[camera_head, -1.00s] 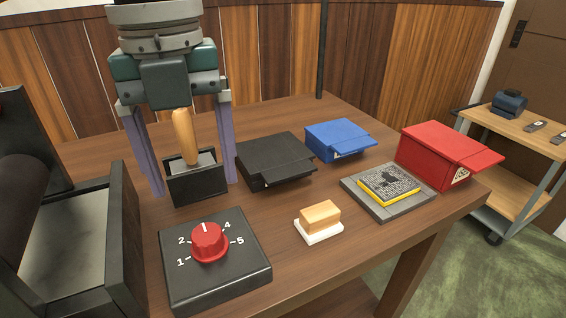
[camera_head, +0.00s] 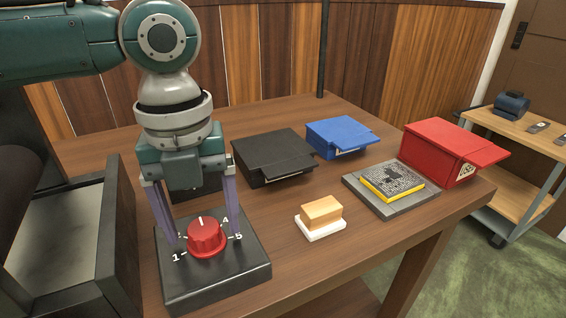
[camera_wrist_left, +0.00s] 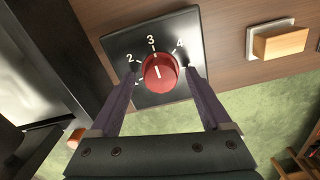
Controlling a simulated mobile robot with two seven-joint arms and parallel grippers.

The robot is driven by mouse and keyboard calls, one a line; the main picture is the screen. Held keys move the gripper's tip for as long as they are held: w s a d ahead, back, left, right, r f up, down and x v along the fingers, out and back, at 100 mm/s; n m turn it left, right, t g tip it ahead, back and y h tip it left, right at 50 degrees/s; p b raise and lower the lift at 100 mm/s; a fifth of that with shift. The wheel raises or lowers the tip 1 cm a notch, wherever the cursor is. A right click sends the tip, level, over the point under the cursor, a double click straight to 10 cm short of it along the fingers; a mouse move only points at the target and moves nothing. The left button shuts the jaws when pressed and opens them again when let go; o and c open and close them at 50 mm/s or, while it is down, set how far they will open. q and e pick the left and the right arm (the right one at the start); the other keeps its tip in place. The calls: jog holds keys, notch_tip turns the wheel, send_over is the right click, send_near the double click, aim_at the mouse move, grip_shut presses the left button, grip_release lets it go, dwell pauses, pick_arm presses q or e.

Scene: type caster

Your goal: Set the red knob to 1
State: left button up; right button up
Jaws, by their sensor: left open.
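The red knob (camera_head: 206,238) sits on a black dial box (camera_head: 218,285) at the front left of the table. White numbers ring it; in the left wrist view the knob (camera_wrist_left: 160,73) has its white mark pointing about at the 3. The 1 shows at the lower left of the knob in the head view. My left gripper (camera_head: 204,243) points down over the dial, open, with one purple finger on either side of the knob. In the left wrist view the fingertips (camera_wrist_left: 160,72) flank the knob; I cannot tell whether they touch it. My right gripper is not in view.
A black box (camera_head: 272,157), a blue box (camera_head: 340,138), a red box (camera_head: 448,150) and a grey pad (camera_head: 400,202) with a yellow-edged tile stand farther away. A dark open bin (camera_head: 122,240) is at left.

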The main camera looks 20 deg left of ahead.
pick_arm(q)
grip_shut()
dwell(0.5)
jog(key=shift+r, duration=0.1)
